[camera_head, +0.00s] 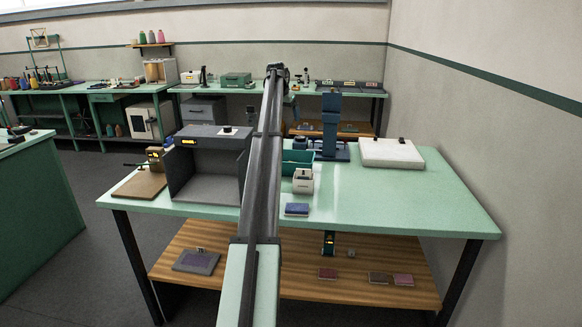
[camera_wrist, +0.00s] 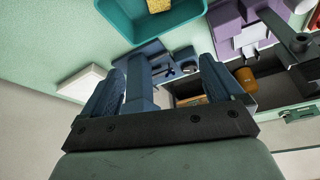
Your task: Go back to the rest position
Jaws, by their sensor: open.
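My gripper (camera_wrist: 163,80) shows in the wrist view with its two blue fingers spread apart and nothing between them that it holds. A blue upright machine (camera_wrist: 140,85) is seen beyond the gap between the fingers. In the head view my arm reaches out over the green table (camera_head: 420,195) toward the back. The gripper cannot be made out clearly there.
The table bears a grey open-fronted box (camera_head: 208,187), a teal bin (camera_head: 298,156), a small white container (camera_head: 303,181), a blue-purple block (camera_head: 297,209), the blue machine (camera_head: 331,125) and a white slab (camera_head: 390,153). The table's front right is clear.

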